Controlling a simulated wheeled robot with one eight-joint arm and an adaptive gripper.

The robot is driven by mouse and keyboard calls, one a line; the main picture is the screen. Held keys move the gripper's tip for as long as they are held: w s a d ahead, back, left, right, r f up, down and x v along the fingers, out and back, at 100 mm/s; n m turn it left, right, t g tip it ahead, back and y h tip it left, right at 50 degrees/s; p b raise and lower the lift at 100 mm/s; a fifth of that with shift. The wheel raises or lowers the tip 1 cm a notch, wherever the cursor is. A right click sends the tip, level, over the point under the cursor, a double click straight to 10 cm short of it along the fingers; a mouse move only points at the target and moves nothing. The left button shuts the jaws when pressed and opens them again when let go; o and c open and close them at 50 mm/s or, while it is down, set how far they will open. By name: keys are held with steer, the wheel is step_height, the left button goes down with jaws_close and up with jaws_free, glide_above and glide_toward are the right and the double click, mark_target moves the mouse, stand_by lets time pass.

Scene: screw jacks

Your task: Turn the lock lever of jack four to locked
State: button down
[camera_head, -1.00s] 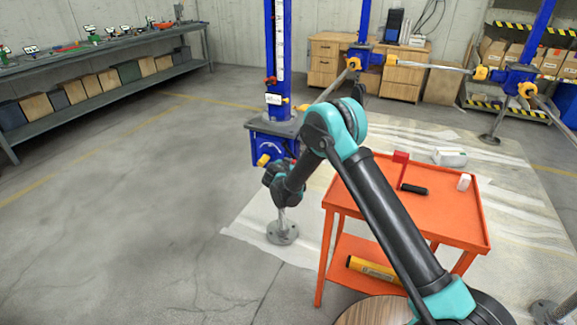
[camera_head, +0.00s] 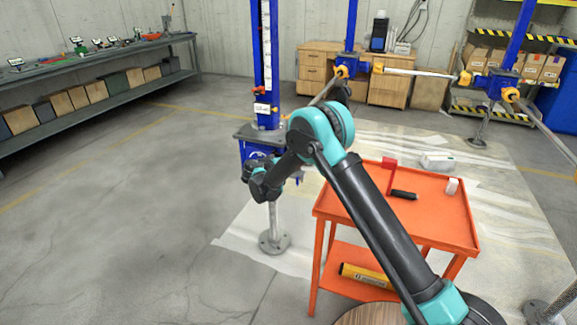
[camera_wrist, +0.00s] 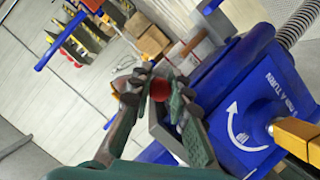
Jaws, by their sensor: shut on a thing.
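A blue screw jack (camera_head: 260,135) on a steel post stands left of centre in the head view; I cannot read its number. In the wrist view its blue housing (camera_wrist: 240,85) fills the right side, with a white curved arrow and lettering. My gripper (camera_wrist: 155,93) is shut on the red ball knob (camera_wrist: 159,88) of the lock lever, one finger on each side. The lever's arm is mostly hidden behind the fingers. In the head view my gripper (camera_head: 250,172) is at the jack's front face, and the knob is hidden there.
A yellow block-like part (camera_wrist: 298,138) juts from the housing close to my gripper. An orange cart (camera_head: 425,215) with small items stands right of the jack. A long workbench (camera_head: 100,85) runs along the left wall. The floor at left is clear.

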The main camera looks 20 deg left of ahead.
steer(key=shift+w+a+r+n, duration=0.2)
steer(key=shift+r+n, duration=0.1)
steer(key=shift+r, duration=0.1)
steer(key=c, duration=1.4)
jaws_free()
steer(key=shift+s, duration=0.1)
steer(key=shift+s, duration=0.2)
steer(key=v, duration=1.1)
steer(key=shift+s+a, duration=0.25)
steer(key=shift+s, duration=0.05)
